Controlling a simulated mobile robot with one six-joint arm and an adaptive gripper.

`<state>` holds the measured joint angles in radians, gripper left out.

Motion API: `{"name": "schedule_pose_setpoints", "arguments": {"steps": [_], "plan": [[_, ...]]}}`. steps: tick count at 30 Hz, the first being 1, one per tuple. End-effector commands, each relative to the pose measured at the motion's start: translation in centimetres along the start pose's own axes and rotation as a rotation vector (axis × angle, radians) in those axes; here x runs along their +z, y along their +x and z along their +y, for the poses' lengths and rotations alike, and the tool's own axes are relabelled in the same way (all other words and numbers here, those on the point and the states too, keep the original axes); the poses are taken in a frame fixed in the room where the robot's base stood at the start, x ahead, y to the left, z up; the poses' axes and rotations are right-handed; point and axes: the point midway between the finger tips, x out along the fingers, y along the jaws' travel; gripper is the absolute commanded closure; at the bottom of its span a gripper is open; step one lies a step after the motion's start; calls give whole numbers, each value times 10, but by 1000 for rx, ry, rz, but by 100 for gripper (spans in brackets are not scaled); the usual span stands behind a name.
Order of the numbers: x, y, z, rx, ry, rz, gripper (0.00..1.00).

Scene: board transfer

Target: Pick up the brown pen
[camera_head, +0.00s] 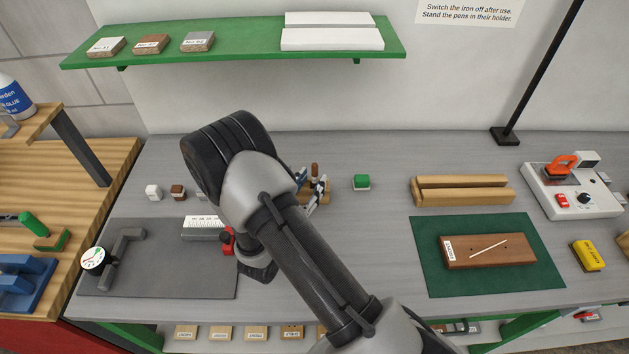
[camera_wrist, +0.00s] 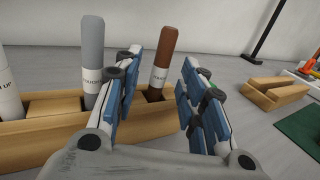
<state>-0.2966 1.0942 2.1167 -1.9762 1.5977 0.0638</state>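The brown pen (camera_wrist: 168,45) stands upright in a wooden pen holder (camera_wrist: 45,133) in the wrist view, with a white label low on its barrel. My gripper (camera_wrist: 161,78) is open, with one blue-padded finger on each side of the pen in the picture. Gaps show between the fingers and the pen. A grey pen (camera_wrist: 92,58) and a white pen (camera_wrist: 8,85) stand in the same holder to the left. In the head view the brown pen's top (camera_head: 315,169) shows just behind my arm, which hides most of the holder.
A small green block (camera_head: 362,182) lies right of the holder. Further right are a grooved wooden block (camera_head: 463,202), a green mat (camera_head: 431,285) with a brown board (camera_head: 468,258), and a soldering station (camera_head: 541,188). A green shelf (camera_head: 237,50) hangs above. The bench behind the mat is partly clear.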

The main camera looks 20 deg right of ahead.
Motion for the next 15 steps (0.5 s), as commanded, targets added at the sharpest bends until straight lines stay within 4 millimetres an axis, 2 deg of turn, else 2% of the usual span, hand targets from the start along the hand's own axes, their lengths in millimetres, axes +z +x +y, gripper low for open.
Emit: {"name": "schedule_pose_setpoints", "arguments": {"steps": [3,6,14,15], "plan": [[0,18,0,-3,2,-1,62],[0,26,0,-1,0,-1,62],[1,28,0,0,-1,-1,62],[1,28,0,0,-1,-1,65]]}}
